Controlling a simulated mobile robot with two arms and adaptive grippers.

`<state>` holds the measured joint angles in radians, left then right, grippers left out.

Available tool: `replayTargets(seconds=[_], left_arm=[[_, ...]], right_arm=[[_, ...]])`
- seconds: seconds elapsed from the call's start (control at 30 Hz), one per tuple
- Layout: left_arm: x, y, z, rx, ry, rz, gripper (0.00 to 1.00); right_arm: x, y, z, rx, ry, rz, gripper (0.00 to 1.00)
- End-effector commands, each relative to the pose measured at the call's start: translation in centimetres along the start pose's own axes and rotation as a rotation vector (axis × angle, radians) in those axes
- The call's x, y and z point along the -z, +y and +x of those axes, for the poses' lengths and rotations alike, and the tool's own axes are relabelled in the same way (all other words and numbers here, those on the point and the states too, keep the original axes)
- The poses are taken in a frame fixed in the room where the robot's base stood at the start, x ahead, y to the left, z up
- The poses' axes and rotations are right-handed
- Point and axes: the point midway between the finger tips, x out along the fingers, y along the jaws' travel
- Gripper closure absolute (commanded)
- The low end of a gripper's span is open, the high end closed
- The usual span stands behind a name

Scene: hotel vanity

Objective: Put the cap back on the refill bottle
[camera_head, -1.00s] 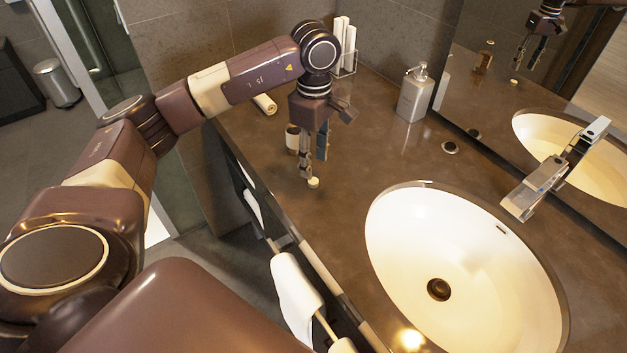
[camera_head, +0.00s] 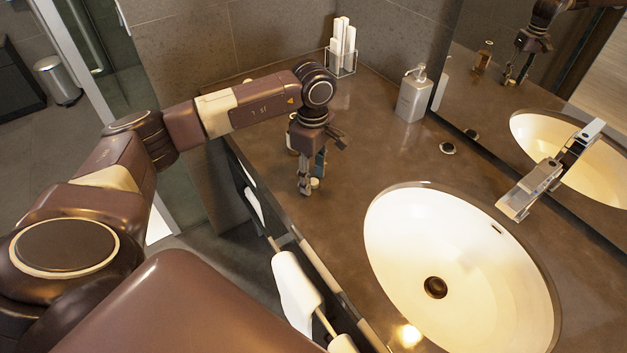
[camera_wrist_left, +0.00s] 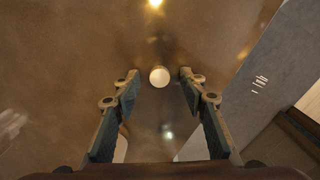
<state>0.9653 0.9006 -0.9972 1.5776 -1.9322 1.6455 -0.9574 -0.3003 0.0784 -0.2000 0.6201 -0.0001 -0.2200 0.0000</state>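The cap, a small cream disc (camera_head: 314,183), lies on the brown counter near its front edge. It also shows in the left wrist view (camera_wrist_left: 159,77), between and slightly beyond the fingertips, with a gap on each side. My left gripper (camera_head: 309,187) points down at the counter by the cap, open and empty; its two spread fingers show in the left wrist view (camera_wrist_left: 158,84). The refill bottle (camera_head: 291,138), amber with a pale label, stands behind the left gripper and is mostly hidden by it. My right gripper is not in view.
A white sink (camera_head: 400,240) and a chrome faucet (camera_head: 540,185) lie to the right. A soap dispenser (camera_head: 412,95) and a clear holder with white sticks (camera_head: 343,55) stand at the back. Towels (camera_head: 294,285) hang below the front edge. The counter between gripper and dispenser is clear.

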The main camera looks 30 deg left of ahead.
Motion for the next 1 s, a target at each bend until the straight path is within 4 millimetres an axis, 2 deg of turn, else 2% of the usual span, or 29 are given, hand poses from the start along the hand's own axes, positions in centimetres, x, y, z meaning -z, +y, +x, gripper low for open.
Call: replayTargets(seconds=[0.17,0.4,0.77,1.0], left_arm=[[0.0,0.0,0.0,0.0,0.0,0.0,0.62],[0.0,0.0,-0.1,-0.001,0.0,0.0,0.88],[0.0,0.0,-0.1,-0.001,0.0,0.0,0.89],[0.0,0.1,-1.9,-0.005,0.0,0.0,0.89]], right_arm=[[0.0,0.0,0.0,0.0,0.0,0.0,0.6],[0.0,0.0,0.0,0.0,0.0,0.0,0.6],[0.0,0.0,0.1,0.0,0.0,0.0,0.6],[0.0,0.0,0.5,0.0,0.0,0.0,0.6]])
